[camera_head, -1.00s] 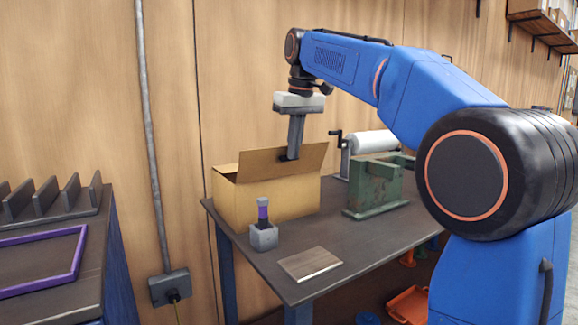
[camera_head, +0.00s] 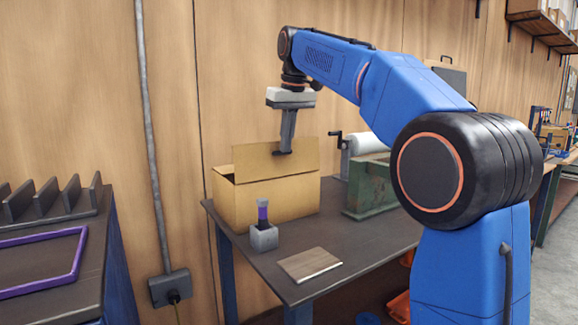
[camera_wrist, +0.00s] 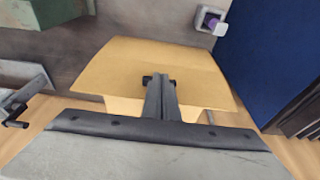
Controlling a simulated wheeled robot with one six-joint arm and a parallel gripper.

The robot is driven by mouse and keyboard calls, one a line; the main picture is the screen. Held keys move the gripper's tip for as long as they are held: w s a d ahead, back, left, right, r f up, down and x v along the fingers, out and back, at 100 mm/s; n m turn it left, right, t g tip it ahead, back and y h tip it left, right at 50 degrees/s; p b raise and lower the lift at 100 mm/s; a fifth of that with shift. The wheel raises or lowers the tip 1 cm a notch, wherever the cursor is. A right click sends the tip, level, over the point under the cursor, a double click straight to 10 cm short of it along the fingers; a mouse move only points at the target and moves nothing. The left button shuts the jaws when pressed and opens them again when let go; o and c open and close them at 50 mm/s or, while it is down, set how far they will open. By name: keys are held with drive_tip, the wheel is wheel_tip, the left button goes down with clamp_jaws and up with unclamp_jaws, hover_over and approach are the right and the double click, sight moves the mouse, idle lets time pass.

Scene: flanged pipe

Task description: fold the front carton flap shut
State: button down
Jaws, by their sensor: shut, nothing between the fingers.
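The carton (camera_head: 268,201) is a tan box at the back left of the workbench. Its front flap (camera_head: 255,162) stands up from the near top edge, tilted, with its face toward me. My gripper (camera_head: 282,152) points down with its shut, empty fingers at the upper part of the flap; I cannot tell for sure whether they touch it. In the wrist view the gripper (camera_wrist: 160,82) is in front of the tan carton cardboard (camera_wrist: 200,70), and its fingers hide part of it. A small side flap (camera_head: 224,170) shows at the carton's left.
A grey block with a purple-handled tool (camera_head: 264,236) stands right in front of the carton. A flat wooden board (camera_head: 309,264) lies at the bench's front.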

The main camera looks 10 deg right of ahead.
sight(278, 148)
drive_tip(key=shift+g, duration=0.3)
drive_tip(key=shift+w+a+f, duration=0.3)
drive_tip(key=shift+w+f, duration=0.2)
drive_tip(key=shift+w, duration=0.2)
drive_tip(key=shift+w+a+f, duration=0.3)
drive_tip(key=shift+w+f, duration=0.2)
drive_tip(key=shift+w, duration=0.25)
drive_tip(key=shift+w+a+f, duration=0.3)
drive_tip(key=shift+w+f, duration=0.2)
drive_tip(key=shift+w, duration=0.2)
drive_tip(key=shift+w+f, duration=0.25)
drive_tip(key=shift+f, duration=0.05)
drive_tip(key=shift+s+r, duration=0.25)
drive_tip(key=shift+r, duration=0.15)
drive_tip(key=shift+d, duration=0.1)
wheel_tip(278, 148, up, 8)
drive_tip(key=shift+d+r, duration=0.1)
